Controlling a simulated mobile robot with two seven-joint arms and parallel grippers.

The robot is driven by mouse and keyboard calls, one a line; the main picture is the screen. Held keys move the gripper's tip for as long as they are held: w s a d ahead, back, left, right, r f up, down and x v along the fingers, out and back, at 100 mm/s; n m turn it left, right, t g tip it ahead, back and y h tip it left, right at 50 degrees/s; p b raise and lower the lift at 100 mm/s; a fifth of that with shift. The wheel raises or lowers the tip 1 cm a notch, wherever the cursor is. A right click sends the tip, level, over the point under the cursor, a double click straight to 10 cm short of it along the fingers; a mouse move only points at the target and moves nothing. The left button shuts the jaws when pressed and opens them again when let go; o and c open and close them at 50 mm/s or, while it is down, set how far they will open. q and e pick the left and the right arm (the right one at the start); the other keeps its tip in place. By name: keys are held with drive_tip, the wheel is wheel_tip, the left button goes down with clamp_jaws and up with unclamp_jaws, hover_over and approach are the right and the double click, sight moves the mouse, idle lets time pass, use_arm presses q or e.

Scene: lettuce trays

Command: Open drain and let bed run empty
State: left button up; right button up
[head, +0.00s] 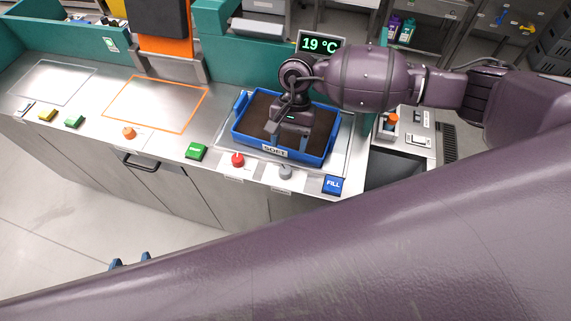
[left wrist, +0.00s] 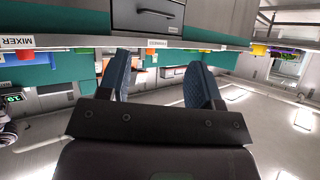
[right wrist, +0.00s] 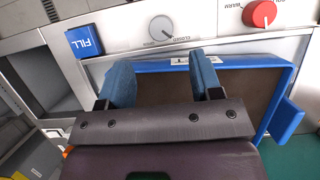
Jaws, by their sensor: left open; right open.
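The grey round knob (head: 286,171) sits on the front strip of the counter. I cannot tell whether the bed holds water. My right gripper (head: 285,132) is open and empty over the tray; in its wrist view its fingers (right wrist: 160,80) point toward the knob, apart from it. My left gripper (head: 130,262) is open and empty, away from the counter.
A red knob (head: 237,159) and a blue FILL button (head: 332,184) flank the grey knob. A green button (head: 196,151) lies further left. A display (head: 320,44) reads 19 °C. A grey device (head: 416,130) stands right of the bed. The orange-outlined area (head: 155,103) is clear.

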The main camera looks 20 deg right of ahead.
sight(286, 169)
use_arm(q)
drive_tip(key=shift+s+a+r+p, duration=0.1)
drive_tip(key=shift+s+p, duration=0.35)
drive_tip(key=shift+p, duration=0.15)
use_arm(e)
drive_tip(key=x, duration=0.8)
drive_tip(key=shift+a, duration=0.1)
drive_tip(key=c, duration=0.9)
drive_tip(key=shift+w+f+m+b, duration=0.1)
drive_tip(key=shift+m+b, duration=0.2)
drive_tip(key=shift+b, duration=0.45)
drive_tip(key=shift+m+y+b, duration=0.3)
drive_tip(key=shift+m+b, duration=0.1)
drive_tip(key=shift+b, duration=0.45)
use_arm(q)
drive_tip(key=shift+w+f, duration=0.65)
drive_tip(key=shift+f, duration=0.15)
use_arm(e)
drive_tip(key=shift+m+t, duration=0.3)
drive_tip(key=shift+m, duration=0.5)
drive_tip(key=o, duration=0.9)
